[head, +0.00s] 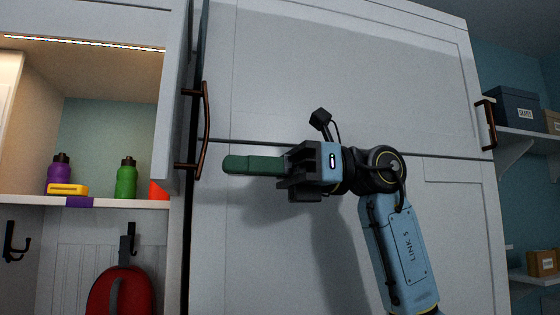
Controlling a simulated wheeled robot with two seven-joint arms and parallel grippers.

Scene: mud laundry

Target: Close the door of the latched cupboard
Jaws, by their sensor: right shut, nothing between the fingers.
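A large white panelled cupboard door (270,70) fills the middle of the head view. A dark gap runs down its left side, and I cannot tell whether it is fully shut. A bronze bar handle (206,130) stands at that left side, mounted by the narrow white panel. Another bronze handle (489,125) is at the door's right edge. My right gripper (226,165) is in front of the door, its green fingers shut and empty, pointing left. The fingertips are a little right of the left handle's lower end. My left gripper is out of view.
At left, an open lit cubby has a shelf (120,203) with a purple bottle (60,170), a green bottle (126,180) and a yellow item (67,190). A red bag (120,292) hangs below. At right, wall shelves (530,138) hold boxes.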

